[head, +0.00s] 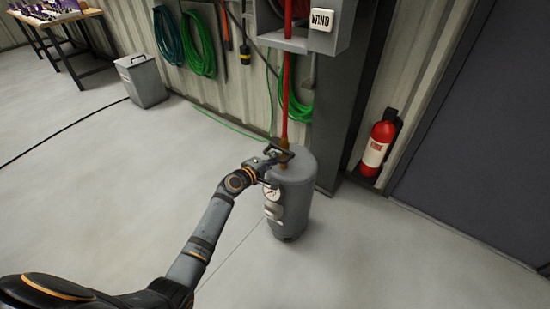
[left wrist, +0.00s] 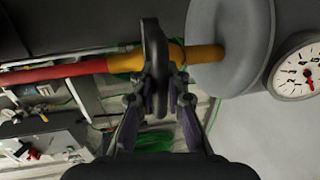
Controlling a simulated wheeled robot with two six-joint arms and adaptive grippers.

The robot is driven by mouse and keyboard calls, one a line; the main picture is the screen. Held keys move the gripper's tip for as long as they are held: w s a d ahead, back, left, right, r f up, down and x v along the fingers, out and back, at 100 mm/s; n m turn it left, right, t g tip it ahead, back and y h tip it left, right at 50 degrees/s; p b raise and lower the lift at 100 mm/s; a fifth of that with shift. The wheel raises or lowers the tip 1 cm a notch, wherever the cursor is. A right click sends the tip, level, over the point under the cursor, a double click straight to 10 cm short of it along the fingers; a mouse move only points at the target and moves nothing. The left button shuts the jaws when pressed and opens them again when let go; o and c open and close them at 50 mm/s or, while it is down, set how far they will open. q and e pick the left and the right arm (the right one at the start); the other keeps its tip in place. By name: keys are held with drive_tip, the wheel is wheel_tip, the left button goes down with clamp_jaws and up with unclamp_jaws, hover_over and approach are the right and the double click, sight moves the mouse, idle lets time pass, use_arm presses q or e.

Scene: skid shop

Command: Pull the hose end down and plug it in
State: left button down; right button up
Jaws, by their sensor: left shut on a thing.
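A red hose (head: 285,100) hangs straight down from the grey box on the wall and ends in a brass fitting (head: 284,144). The fitting has a dark handle (left wrist: 154,55) across it. My left gripper (head: 277,158) is shut on this handle; its fingers (left wrist: 158,85) stand on both sides of it. The grey tank (head: 290,205) stands upright on the floor below. In the left wrist view the brass end (left wrist: 206,53) meets the top of the tank (left wrist: 238,30); how deep it sits is hidden. My right gripper is out of view.
A gauge (head: 271,193) sits on the tank's side. A box labelled WIND (head: 321,20) is above, and a red fire extinguisher (head: 378,146) is at right. A grey bin (head: 142,82) and coiled hoses (head: 198,45) are at left. The front floor is clear.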

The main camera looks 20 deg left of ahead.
use_arm(q)
drive_tip(key=shift+s+f, duration=0.15)
drive_tip(key=shift+f, duration=0.2)
drive_tip(key=c, duration=1.4)
unclamp_jaws()
drive_tip(key=shift+s+r, duration=0.1)
drive_tip(key=shift+r, duration=0.05)
drive_tip(key=shift+o, duration=0.2)
drive_tip(key=shift+r, duration=0.1)
drive_tip(key=v, duration=1.1)
drive_tip(key=shift+s+a, duration=0.2)
drive_tip(key=shift+s, duration=0.15)
drive_tip(key=shift+r, duration=0.1)
